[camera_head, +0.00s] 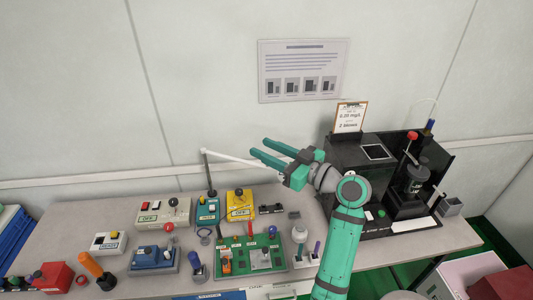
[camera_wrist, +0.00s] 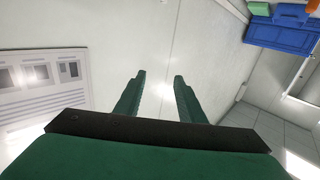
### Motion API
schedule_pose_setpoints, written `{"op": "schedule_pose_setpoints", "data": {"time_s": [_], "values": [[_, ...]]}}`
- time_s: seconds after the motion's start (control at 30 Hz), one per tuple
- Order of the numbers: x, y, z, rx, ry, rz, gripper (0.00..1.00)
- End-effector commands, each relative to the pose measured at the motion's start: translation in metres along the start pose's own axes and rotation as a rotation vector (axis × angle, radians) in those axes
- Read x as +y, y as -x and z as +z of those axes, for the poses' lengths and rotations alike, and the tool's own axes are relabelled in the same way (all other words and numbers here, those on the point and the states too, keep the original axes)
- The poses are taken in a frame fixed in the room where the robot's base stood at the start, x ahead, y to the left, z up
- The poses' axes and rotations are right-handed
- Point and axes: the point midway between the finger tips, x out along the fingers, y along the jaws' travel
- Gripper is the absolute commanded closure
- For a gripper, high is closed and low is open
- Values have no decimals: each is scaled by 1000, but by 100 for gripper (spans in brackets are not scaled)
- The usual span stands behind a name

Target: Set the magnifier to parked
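No magnifier is clearly readable as such. A thin dark post (camera_head: 210,178) stands on the table, with a pale boom (camera_head: 232,157) running right from its top. The boom's right end is hidden behind my gripper, so I cannot tell what it carries.
Below is a green tray (camera_head: 278,239) with testers. A yellow box (camera_head: 240,205), a green-white box (camera_head: 163,212) and a red box (camera_head: 53,277) stand on the table (camera_head: 75,238). A black instrument (camera_head: 368,183) with a clipboard (camera_head: 349,117) fills the right. The wall (camera_head: 210,80) is close behind.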

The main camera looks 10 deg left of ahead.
Motion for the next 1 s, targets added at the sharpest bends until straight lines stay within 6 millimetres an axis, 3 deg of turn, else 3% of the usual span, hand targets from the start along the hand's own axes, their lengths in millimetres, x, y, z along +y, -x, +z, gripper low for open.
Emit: {"op": "schedule_pose_setpoints", "data": {"time_s": [0.23,0.6,0.63,0.77,1.0], "values": [[-24,17,-13,0,1,0,64],[-28,21,-15,0,-1,-1,64],[-28,21,-15,0,-1,-1,66],[-29,16,-10,-11,-9,13,98],[-31,-16,38,-119,-81,197,100]]}}
